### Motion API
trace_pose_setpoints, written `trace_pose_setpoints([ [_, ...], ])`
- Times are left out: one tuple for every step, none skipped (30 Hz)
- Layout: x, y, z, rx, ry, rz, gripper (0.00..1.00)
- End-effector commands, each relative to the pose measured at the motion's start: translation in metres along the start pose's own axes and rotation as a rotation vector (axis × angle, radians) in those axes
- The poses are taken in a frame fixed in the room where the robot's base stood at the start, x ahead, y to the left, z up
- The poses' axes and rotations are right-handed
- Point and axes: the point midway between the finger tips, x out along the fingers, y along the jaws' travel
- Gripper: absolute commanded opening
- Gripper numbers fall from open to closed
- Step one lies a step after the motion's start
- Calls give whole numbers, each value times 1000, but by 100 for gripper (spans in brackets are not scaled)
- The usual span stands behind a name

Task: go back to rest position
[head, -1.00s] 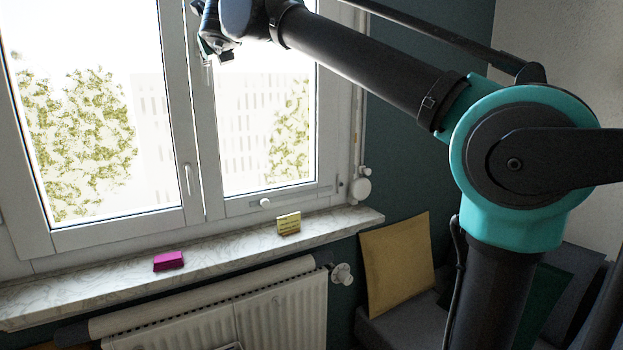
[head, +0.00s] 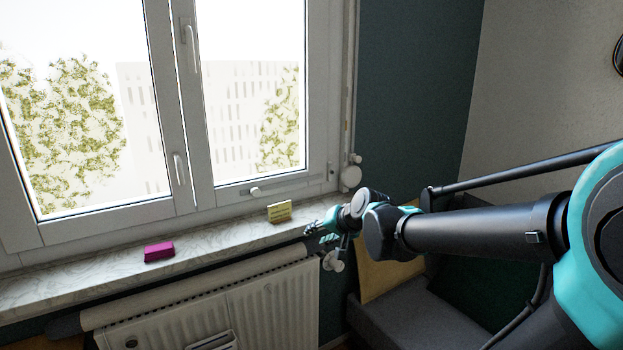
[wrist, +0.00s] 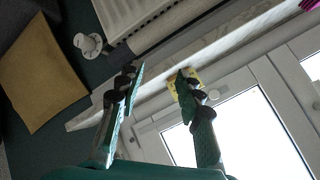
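My gripper (head: 322,230) is at the right end of the window sill in the head view, in front of the radiator valve area, and points left. In the wrist view its two fingers (wrist: 158,86) stand apart with nothing between them, so it is open and empty. My arm reaches in from the right of the head view.
A magenta block (head: 159,251) and a yellow note block (head: 280,211) lie on the marble sill (head: 215,245). A radiator (head: 260,308) with a valve knob (head: 333,262) is below. A yellow cushion (head: 385,272) rests on a grey seat (head: 400,320). The window (head: 182,110) is shut.

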Motion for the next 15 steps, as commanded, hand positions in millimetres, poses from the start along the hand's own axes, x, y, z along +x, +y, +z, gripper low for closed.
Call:
trace_pose_setpoints([
  [-3, 32, 18, -40, -21, 60, 36],
  [-6, 50, 29, -65, -37, 96, 36],
  [-10, 73, 43, -98, -59, 145, 36],
  [-13, 90, 54, -122, -78, 181, 36],
  [-17, 107, 65, -143, -96, 217, 36],
  [-22, 128, 80, -170, -121, 262, 36],
  [-27, 144, 90, -187, -140, 296, 36],
  [-32, 158, 101, -205, -158, 328, 36],
  [-38, 175, 113, -223, -182, 367, 36],
  [-42, 186, 122, -236, -199, 393, 36],
  [-47, 196, 130, -247, -216, 417, 36],
  [-52, 208, 140, -258, -234, 445, 36],
  [-56, 216, 146, -266, -247, 464, 36],
  [-59, 222, 151, -272, -257, 478, 36],
  [-63, 228, 157, -278, -270, 496, 36],
])
